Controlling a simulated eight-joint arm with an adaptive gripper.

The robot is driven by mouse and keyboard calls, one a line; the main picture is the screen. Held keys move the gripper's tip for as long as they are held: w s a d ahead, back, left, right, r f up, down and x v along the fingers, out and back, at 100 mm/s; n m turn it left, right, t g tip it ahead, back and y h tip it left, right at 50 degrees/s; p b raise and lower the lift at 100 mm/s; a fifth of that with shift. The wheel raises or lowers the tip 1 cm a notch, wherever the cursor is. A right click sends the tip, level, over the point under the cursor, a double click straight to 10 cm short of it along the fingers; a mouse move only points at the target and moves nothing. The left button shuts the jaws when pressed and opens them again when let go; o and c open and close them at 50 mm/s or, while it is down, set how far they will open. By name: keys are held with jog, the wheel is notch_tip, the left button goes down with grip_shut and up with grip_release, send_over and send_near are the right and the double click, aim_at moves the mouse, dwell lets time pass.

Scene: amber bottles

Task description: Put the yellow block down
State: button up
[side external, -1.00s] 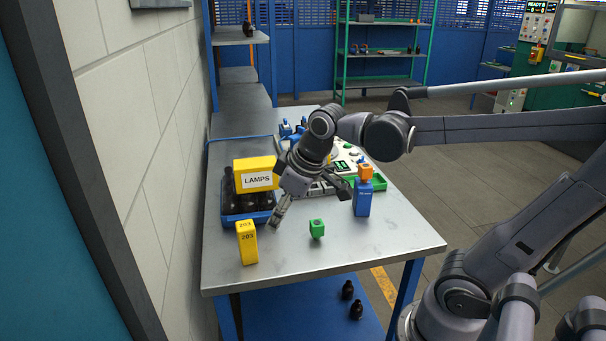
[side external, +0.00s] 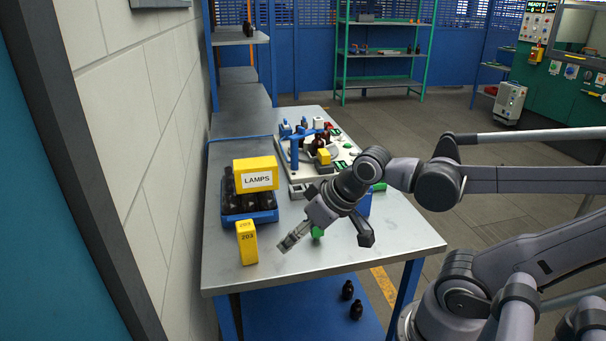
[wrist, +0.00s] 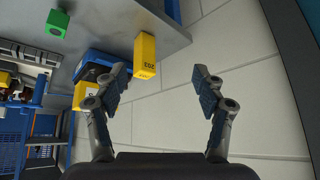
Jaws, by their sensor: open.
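The tall yellow block (side external: 247,243), marked 203, stands upright on the metal table near its left front edge. It also shows in the wrist view (wrist: 145,55), ahead of the fingers and nearer the left one. My gripper (side external: 325,243) is wide open and empty, to the right of the block and apart from it. Both fingers show in the wrist view (wrist: 160,76) with nothing between them.
A yellow LAMPS box (side external: 255,173) sits over dark bottles in a blue crate (side external: 250,217), behind the block. A green block (side external: 317,233) is partly hidden by my gripper. A blue block (side external: 364,204) is mostly hidden behind my arm. A white fixture (side external: 290,165) stands farther back.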

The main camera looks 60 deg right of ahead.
jog(key=m, duration=0.2)
jog(key=m+t+y, duration=0.2)
jog(key=m+y, duration=0.8)
jog(key=m, duration=1.3)
send_near(248, 224)
jog(key=x, duration=0.5)
jog(key=shift+a+f, duration=0.3)
jog(key=shift+a, duration=0.05)
jog(key=shift+w+x, duration=0.2)
jog(key=shift+x, duration=2.35)
jog(key=shift+d+r, duration=0.1)
jog(key=shift+r, duration=0.05)
grip_shut()
